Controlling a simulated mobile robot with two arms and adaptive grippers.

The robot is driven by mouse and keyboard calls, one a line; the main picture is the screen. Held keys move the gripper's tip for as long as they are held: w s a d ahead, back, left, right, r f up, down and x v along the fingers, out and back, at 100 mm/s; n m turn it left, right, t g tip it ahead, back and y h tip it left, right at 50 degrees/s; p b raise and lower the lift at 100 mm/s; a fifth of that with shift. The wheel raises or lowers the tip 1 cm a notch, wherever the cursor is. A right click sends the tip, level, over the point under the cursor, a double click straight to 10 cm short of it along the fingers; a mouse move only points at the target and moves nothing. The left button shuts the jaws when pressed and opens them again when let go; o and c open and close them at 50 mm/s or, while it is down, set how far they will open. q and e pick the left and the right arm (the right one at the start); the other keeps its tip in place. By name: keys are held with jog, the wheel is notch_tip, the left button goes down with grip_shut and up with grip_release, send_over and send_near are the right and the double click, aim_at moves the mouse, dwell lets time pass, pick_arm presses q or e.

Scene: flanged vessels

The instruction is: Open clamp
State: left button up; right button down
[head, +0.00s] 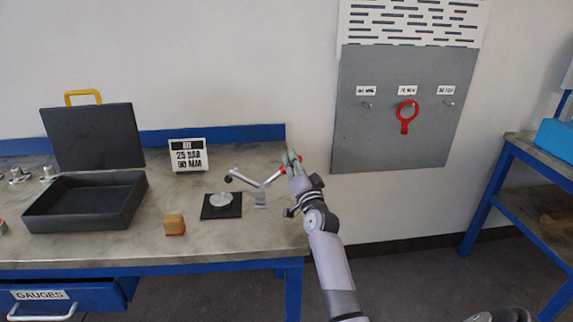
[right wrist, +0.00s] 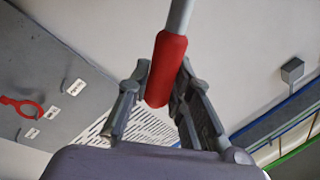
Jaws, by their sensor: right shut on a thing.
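The clamp (head: 260,197) stands near the right end of the workbench, with a grey base. Its bar slants up to the left and ends in a dark tip (head: 228,179), which appears above and apart from a round metal disc (head: 220,199) on a black plate (head: 222,213). Its lever slants up to the right and ends in a red grip (head: 283,169). My right gripper (head: 292,161) is shut on this red grip. In the right wrist view the red grip (right wrist: 167,65) lies between my right gripper's fingers (right wrist: 162,85). My left gripper is not in view.
A wooden block (head: 174,224) and an open black case (head: 85,223) lie left of the clamp. A sign (head: 188,155) stands behind. A grey wall panel (head: 390,135) with a red ring tool (head: 406,113) hangs at right. The floor between the benches is clear.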

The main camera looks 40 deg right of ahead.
jog(key=shift+s+d+f+m+h+b, duration=0.15)
jog(key=shift+d+f+m+h+b, duration=0.15)
jog(key=shift+f+m+b, duration=0.45)
jog(key=shift+s+d+f+m+h+b, duration=0.25)
jog(key=shift+f+m, duration=0.25)
jog(key=shift+m, duration=0.6)
jog(key=shift+s+d+f+m+h+b, duration=0.1)
jog(key=shift+d+f+m+h+b, duration=0.25)
jog(key=shift+f+m, duration=0.45)
jog(key=shift+a+r, duration=0.1)
jog(key=shift+r, duration=0.05)
jog(key=c, duration=1.4)
grip_release()
jog(key=shift+c, duration=0.2)
jog(key=r+v, duration=0.1)
jog(key=v, duration=0.4)
jog(key=r+v, duration=0.1)
jog(key=v, duration=0.5)
jog(key=r+v, duration=0.1)
jog(key=v, duration=0.4)
jog(key=shift+s+a+r, duration=0.1)
jog(key=shift+s+a, duration=0.35)
jog(key=shift+s, duration=0.15)
